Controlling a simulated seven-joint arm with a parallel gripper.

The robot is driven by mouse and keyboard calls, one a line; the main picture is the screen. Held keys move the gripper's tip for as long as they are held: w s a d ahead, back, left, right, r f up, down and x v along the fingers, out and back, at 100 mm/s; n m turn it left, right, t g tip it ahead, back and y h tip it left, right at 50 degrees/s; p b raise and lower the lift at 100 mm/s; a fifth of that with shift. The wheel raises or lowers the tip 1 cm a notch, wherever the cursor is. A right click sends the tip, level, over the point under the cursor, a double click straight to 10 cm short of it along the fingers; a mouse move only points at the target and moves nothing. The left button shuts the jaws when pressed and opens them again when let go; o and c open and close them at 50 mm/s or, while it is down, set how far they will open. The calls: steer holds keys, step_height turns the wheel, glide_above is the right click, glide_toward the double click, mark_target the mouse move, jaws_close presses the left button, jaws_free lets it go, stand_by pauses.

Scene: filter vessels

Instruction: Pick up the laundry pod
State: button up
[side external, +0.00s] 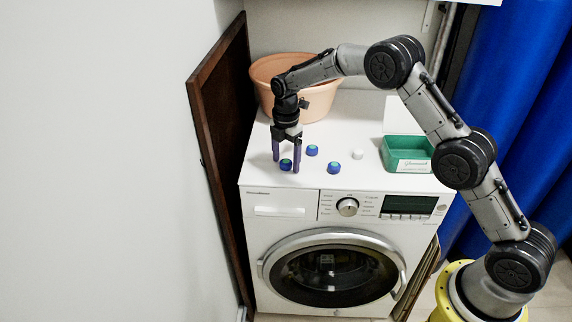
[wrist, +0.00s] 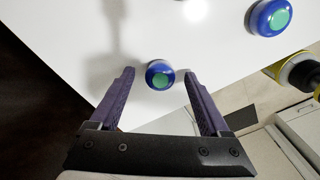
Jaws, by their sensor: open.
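Several small round blue pods with green centres lie on the white top of the washing machine. One laundry pod (side external: 286,164) is near the front left, and it also shows in the wrist view (wrist: 159,74) between and slightly beyond the fingertips. A second pod (side external: 333,167) lies to its right and shows in the wrist view (wrist: 270,17). A third pod (side external: 312,150) lies farther back. My gripper (side external: 286,165) is open and points down, with its purple fingers on either side of the first pod. In the wrist view my gripper (wrist: 158,76) holds nothing.
A small white round object (side external: 358,154) and a green labelled tray (side external: 408,168) stand to the right. A large terracotta tub (side external: 318,118) is behind my gripper. The washing machine top (side external: 262,178) ends close in front of the pods. A dark wooden panel (side external: 226,110) stands at left.

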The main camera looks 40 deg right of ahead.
steer(key=shift+c, duration=0.2)
jaws_close()
steer(key=shift+r, duration=0.15)
